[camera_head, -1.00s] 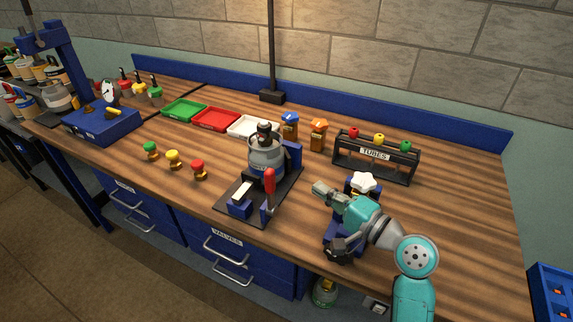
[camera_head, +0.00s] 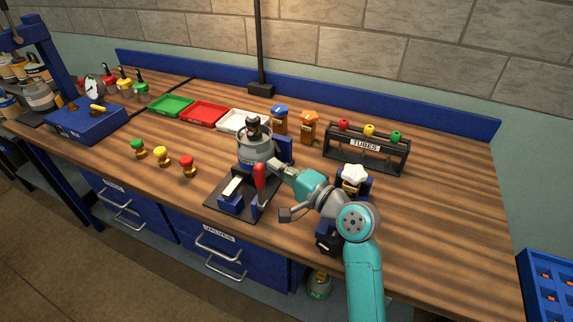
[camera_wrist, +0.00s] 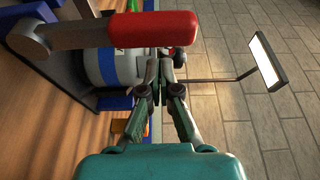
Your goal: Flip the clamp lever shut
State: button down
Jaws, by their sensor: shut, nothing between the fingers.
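The clamp lever has a red handle (camera_head: 260,178) that stands upright at the front right of a dark base plate (camera_head: 222,208). In the wrist view the red handle (camera_wrist: 155,29) and its grey metal arm lie across the top. A grey canister (camera_head: 255,146) with a black top stands on the plate behind the lever and shows blurred in the wrist view (camera_wrist: 120,68). My gripper (camera_head: 278,167) is shut and empty, just right of the red handle. In the wrist view its fingertips (camera_wrist: 165,72) are just below the handle; I cannot tell whether they touch it.
A blue stand with a white star knob (camera_head: 354,177) is right of the plate, by my arm. A black tube rack (camera_head: 366,152) stands behind it. Red, yellow and green knobs (camera_head: 161,157) are left of the plate. Coloured trays (camera_head: 204,113) lie at the back.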

aim_at(263, 177)
jog(key=shift+s+a, duration=0.3)
jog(key=shift+s, duration=0.5)
jog(key=shift+s, duration=0.1)
jog(key=shift+s+a+n+t+y, duration=0.15)
jog(key=shift+s+a+n+y, duration=0.1)
jog(key=shift+s+n, duration=0.45)
jog(key=shift+s+a+n+t+y, duration=0.15)
jog(key=shift+s+a+n, duration=0.1)
jog(key=shift+s+n, duration=0.45)
jog(key=s+a+f+n+g+y, duration=0.1)
jog(key=s+a+f+n+y, duration=0.2)
jog(key=s+f+n, duration=0.2)
jog(key=shift+s+f+n, duration=0.25)
jog(key=shift+s+n, duration=1.3)
jog(key=shift+n, duration=0.75)
jog(key=shift+f, duration=0.2)
